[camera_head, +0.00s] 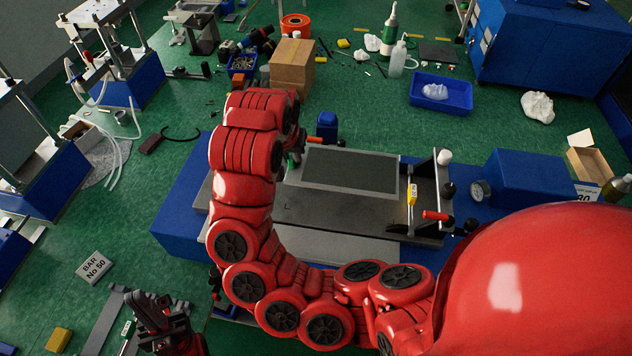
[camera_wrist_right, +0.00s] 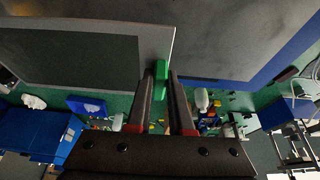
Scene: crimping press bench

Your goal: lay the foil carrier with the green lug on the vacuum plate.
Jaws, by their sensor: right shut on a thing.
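The foil carrier (camera_head: 350,170), a pale frame around a dark sheet, is over the grey plate of the blue-based fixture in the head view. In the right wrist view the carrier (camera_wrist_right: 70,58) fills the upper left. Its green lug (camera_wrist_right: 160,78) is between the fingers of my right gripper (camera_wrist_right: 160,85), which is shut on it. In the head view my right arm hides most of that gripper. A grey plate (camera_wrist_right: 225,40) shows beyond the lug; I cannot tell whether the carrier touches it. My left gripper (camera_head: 155,312) is empty and looks open at the lower left.
Beside the carrier are a rail with a yellow tag (camera_head: 411,194) and a red handle (camera_head: 436,215). A blue gauge box (camera_head: 535,178) stands to the right. A cardboard box (camera_head: 292,66) and a blue tray (camera_head: 441,92) are behind. A grey bar block (camera_head: 95,267) lies left.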

